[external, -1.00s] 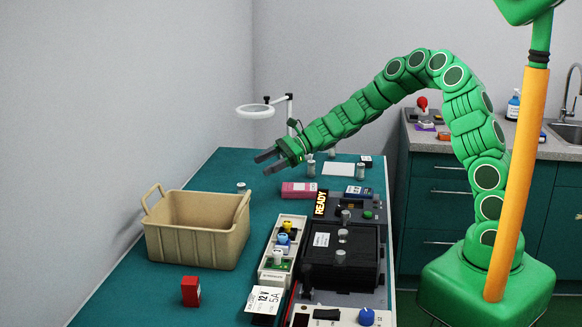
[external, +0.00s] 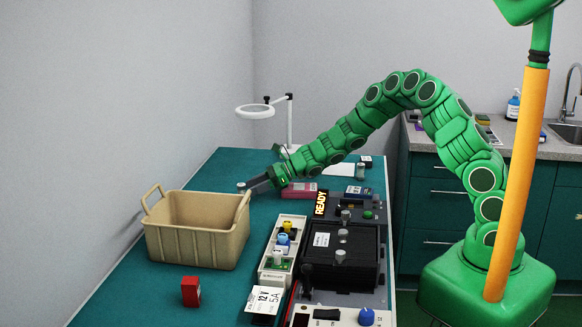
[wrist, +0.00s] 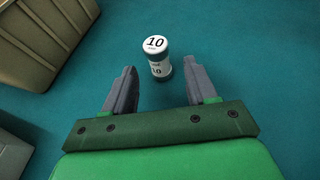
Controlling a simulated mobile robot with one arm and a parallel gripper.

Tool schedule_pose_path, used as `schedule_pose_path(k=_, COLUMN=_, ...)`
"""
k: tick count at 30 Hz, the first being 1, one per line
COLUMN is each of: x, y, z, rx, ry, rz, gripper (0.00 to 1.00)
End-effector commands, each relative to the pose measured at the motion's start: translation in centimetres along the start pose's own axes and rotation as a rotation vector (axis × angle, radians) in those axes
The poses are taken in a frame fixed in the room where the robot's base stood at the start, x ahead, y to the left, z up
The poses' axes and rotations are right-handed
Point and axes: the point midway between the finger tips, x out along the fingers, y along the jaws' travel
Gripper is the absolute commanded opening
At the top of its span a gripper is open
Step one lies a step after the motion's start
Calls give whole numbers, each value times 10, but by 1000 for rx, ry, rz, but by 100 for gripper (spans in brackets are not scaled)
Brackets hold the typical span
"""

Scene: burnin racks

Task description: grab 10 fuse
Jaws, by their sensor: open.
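The fuse (wrist: 156,58) marked 10 is a small upright cylinder with a white label and dark bands, standing on the teal table. My gripper (wrist: 158,75) is open and empty. In the external view my gripper (external: 257,183) is low over the table, beyond the tan bin, with the small top of the fuse (external: 241,185) at its fingertips. I cannot tell whether a finger touches it.
The tan bin (external: 190,247) stands close in front of my gripper; its wall also shows at upper left in the wrist view (wrist: 40,50). A pink box (external: 299,190) lies to the right. A magnifier lamp (external: 254,111) stands behind. A red block (external: 190,291) sits at the front.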

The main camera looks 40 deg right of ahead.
Motion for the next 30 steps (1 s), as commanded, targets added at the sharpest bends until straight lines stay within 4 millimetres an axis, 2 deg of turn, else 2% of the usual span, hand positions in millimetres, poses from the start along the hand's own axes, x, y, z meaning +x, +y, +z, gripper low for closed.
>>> schedule_pose_path(k=13, x=45, y=2, z=0, rx=-3, ry=1, rz=4, gripper=57)
schedule_pose_path(k=22, x=50, y=1, z=0, rx=-1, ry=-1, rz=2, gripper=57)
schedule_pose_path(k=23, x=50, y=1, z=0, rx=0, ry=-1, rz=2, gripper=56)
schedule_pose_path(k=30, x=50, y=1, z=0, rx=0, ry=0, rz=2, gripper=19)
